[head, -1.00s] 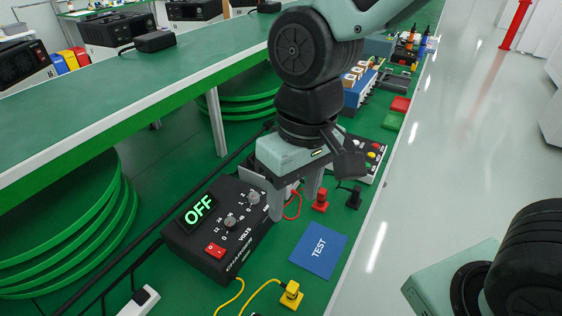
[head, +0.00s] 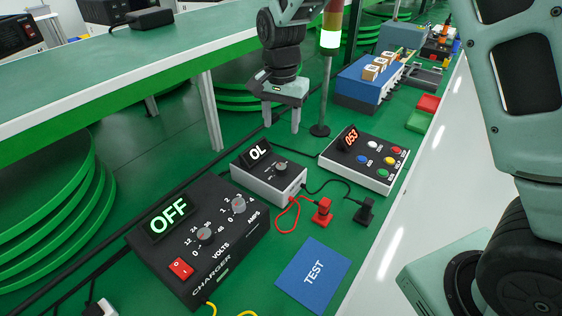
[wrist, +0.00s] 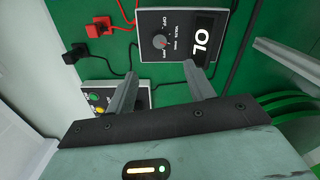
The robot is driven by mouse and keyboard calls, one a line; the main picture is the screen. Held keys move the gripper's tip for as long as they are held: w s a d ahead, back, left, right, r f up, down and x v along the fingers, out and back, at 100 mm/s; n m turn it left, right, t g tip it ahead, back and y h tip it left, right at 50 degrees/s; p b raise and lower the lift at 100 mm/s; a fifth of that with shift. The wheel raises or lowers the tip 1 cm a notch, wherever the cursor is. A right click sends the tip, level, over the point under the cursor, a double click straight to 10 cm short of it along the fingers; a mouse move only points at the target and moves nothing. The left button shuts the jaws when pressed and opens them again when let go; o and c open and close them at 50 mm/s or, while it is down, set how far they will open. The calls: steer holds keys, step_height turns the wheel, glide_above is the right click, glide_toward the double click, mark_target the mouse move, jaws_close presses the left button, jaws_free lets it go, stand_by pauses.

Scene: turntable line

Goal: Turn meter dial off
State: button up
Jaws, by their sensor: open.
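The meter (head: 269,178) is a small grey box with a black face and a display reading OL. It stands in the middle of the green bench. Its round grey dial (head: 281,167) also shows in the wrist view (wrist: 160,42), where its pointer is turned toward the lower right, away from the OFF label. My gripper (head: 281,130) is open and empty, fingers down, above and behind the meter in the head view. In the wrist view, the fingers (wrist: 162,90) are apart and not touching the dial.
The black charger (head: 197,237) with an OFF display stands front left of the meter. A button box (head: 363,162) reading 053 stands to the right. Red (head: 322,212) and black (head: 364,211) plugs and a blue TEST card (head: 313,275) lie nearby. A lamp pole (head: 325,90) rises behind.

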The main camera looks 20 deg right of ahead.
mark_target(281, 166)
step_height(281, 166, down, 14)
steer(key=shift+r+p, duration=0.15)
steer(key=shift+p, duration=0.35)
steer(key=c, duration=1)
